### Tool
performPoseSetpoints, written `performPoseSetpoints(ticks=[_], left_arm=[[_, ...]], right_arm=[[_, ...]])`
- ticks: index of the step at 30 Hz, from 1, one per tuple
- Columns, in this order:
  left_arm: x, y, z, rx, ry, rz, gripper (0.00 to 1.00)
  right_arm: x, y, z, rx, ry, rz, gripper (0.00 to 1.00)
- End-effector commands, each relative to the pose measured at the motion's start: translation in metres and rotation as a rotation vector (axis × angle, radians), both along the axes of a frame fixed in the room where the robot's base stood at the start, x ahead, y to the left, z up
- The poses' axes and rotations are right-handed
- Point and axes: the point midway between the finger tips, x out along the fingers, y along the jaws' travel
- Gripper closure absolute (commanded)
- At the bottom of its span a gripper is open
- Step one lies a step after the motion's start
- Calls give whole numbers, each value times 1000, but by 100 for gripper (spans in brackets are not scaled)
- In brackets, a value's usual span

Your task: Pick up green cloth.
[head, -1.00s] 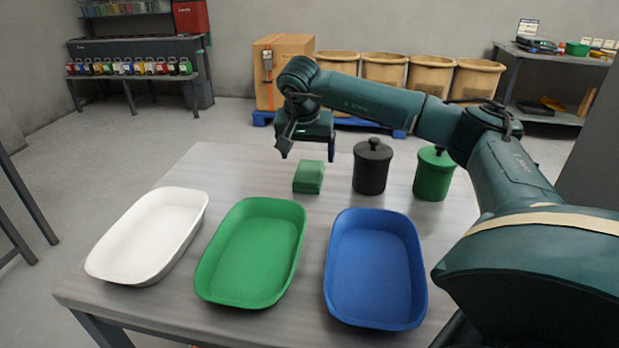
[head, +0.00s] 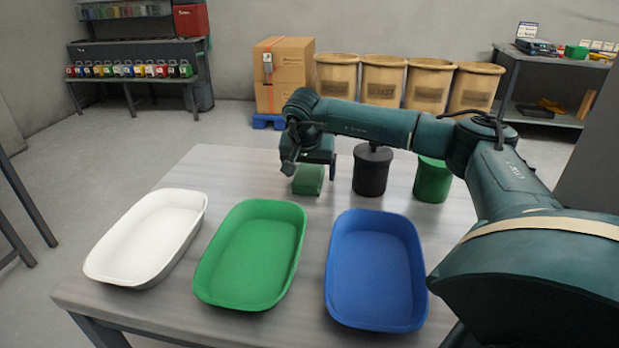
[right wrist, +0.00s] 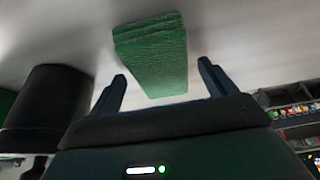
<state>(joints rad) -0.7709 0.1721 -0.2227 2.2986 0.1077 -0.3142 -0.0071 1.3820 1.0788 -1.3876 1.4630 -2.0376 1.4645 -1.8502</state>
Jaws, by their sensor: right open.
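The folded green cloth (head: 308,181) lies on the table behind the trays, left of the black canister. My right gripper (head: 310,174) is just above it, pointing down, and hides its upper part in the head view. In the right wrist view the cloth (right wrist: 152,55) shows as a layered green block beyond and between the two open fingers (right wrist: 163,88). The fingers are apart and hold nothing; I cannot tell the exact gap to the cloth. My left gripper is not in view.
A black canister (head: 370,175) and a green canister (head: 431,181) stand right of the cloth, under my right arm. A white tray (head: 100,262), a green tray (head: 203,277) and a blue tray (head: 334,290) line the table's front. The table's left rear (head: 220,170) is clear.

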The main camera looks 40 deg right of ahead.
Motion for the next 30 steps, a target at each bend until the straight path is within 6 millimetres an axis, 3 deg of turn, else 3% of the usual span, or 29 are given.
performPoseSetpoints(ticks=[17, 30], left_arm=[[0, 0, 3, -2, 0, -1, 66], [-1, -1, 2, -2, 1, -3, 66]], right_arm=[[0, 0, -4, 0, 0, 0, 16], [0, 0, -4, 0, 0, 0, 52]])
